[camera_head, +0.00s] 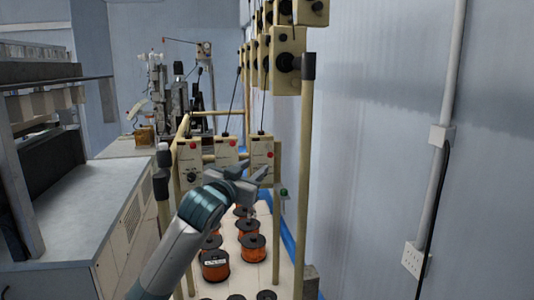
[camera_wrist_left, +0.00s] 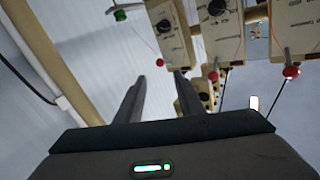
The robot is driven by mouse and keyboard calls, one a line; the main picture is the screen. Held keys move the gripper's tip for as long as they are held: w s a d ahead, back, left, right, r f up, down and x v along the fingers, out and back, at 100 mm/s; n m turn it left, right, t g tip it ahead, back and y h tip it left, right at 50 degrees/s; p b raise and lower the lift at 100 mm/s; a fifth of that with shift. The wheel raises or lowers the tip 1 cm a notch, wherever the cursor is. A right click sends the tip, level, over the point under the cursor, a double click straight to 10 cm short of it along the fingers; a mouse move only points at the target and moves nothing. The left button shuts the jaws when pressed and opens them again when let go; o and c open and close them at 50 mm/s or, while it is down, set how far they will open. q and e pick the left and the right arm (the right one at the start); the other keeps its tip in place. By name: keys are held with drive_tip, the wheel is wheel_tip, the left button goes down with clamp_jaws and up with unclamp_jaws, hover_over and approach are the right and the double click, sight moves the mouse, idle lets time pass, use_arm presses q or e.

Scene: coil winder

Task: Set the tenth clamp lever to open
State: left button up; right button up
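Cream boxes with red knobs and black dials hang in a row, including the right-hand box (camera_head: 262,148), the middle box (camera_head: 227,150) and the left-hand box (camera_head: 189,163). I cannot tell which part is the tenth clamp lever. A small green-knobbed part (camera_head: 284,192) sits just right of the row; it also shows in the left wrist view (camera_wrist_left: 120,15). My left gripper (camera_head: 257,172) is in front of the right-hand box's lower part and hides some of it. In the left wrist view its fingers (camera_wrist_left: 161,77) stand apart with nothing between them. My right gripper is not in view.
Copper wire spools (camera_head: 215,265) stand on the pale rack base below my left arm. A beige post (camera_head: 305,180) rises at the rack's right end, near the blue wall. More boxes (camera_head: 285,60) hang above. A grey bench (camera_head: 85,205) is at left.

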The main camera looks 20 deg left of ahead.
sight(269, 156)
use_arm(q)
drive_tip(key=w+p, duration=0.2)
drive_tip(key=w, duration=0.2)
drive_tip(key=w+p, duration=0.1)
drive_tip(key=w, duration=0.4)
drive_tip(key=shift+d+r+p, duration=0.15)
drive_tip(key=shift+p, duration=0.25)
drive_tip(key=shift+w, duration=0.65)
clamp_jaws()
